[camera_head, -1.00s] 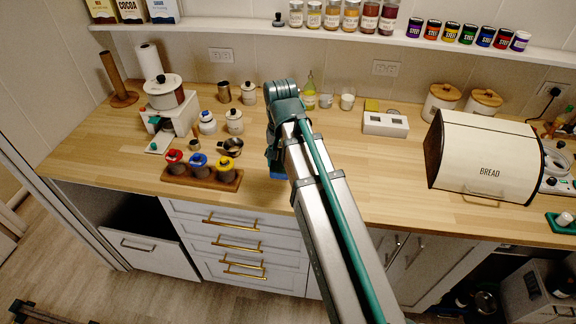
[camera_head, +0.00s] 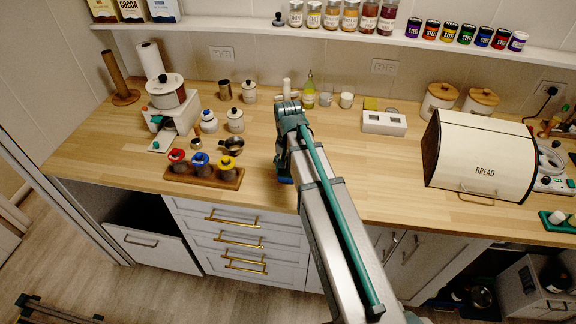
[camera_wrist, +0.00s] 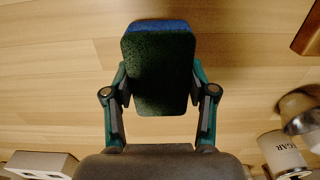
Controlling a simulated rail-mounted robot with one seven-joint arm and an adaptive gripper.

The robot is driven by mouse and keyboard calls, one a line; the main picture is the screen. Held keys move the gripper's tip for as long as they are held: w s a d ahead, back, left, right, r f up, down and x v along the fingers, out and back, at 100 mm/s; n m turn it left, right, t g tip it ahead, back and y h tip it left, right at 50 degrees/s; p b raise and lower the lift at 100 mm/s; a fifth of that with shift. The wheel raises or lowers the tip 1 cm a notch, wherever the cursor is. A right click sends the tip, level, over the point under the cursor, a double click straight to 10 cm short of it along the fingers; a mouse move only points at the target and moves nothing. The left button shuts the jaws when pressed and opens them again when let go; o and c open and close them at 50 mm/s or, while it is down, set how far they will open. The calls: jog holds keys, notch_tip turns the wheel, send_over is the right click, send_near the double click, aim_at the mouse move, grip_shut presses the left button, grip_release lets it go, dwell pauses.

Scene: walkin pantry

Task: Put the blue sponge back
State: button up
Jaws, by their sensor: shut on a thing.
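My gripper (camera_wrist: 160,100) is shut on the blue sponge (camera_wrist: 158,68), one finger at each side. In the wrist view the sponge shows a dark green face and a blue strip at its far edge. The gap between sponge and counter cannot be judged. A white box (camera_head: 384,123) with openings in its top stands at the back, with a yellow-green block (camera_head: 371,104) behind it.
Left of my gripper are a wooden rack of lidded jars (camera_head: 203,176), a metal pan (camera_head: 232,146) and a sugar jar (camera_wrist: 283,151). A bottle (camera_head: 309,96) and glasses stand at the back. A bread box (camera_head: 481,158) is at right. The counter before the white box is clear.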

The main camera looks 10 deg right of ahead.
jog(key=shift+f, duration=0.2)
jog(key=shift+f, duration=0.15)
jog(key=o, duration=1)
notch_tip(320, 180, up, 12)
jog(key=b, duration=0.2)
jog(key=shift+r+b, duration=0.25)
jog(key=shift+b, duration=0.15)
